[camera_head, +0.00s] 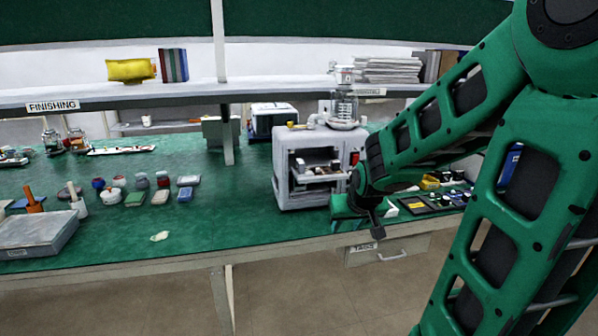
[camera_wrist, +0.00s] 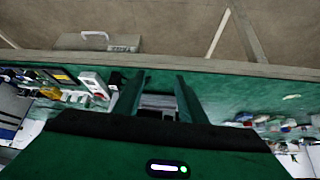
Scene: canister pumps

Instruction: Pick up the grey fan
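I cannot pick out a grey fan with certainty. A grey appliance with a round wire-like cage (camera_head: 343,104) stands at the back shelf, behind a grey open-fronted cabinet (camera_head: 293,175); its details are too small to tell. My gripper (camera_wrist: 158,84) shows two green fingers standing apart in the wrist view, with nothing held between them. A grey boxy shape (camera_wrist: 158,108) shows beyond the gap. In the head view my gripper is at the front of the bench, just right of and below the cabinet, partly hidden by my arm.
The green bench (camera_head: 215,215) has clear room left of the cabinet. Small jars and blocks (camera_head: 135,198) and a grey case (camera_head: 38,232) lie farther left. A black tray (camera_head: 430,203) with small parts lies right of my gripper. A drawer (camera_head: 390,250) hangs below the bench edge.

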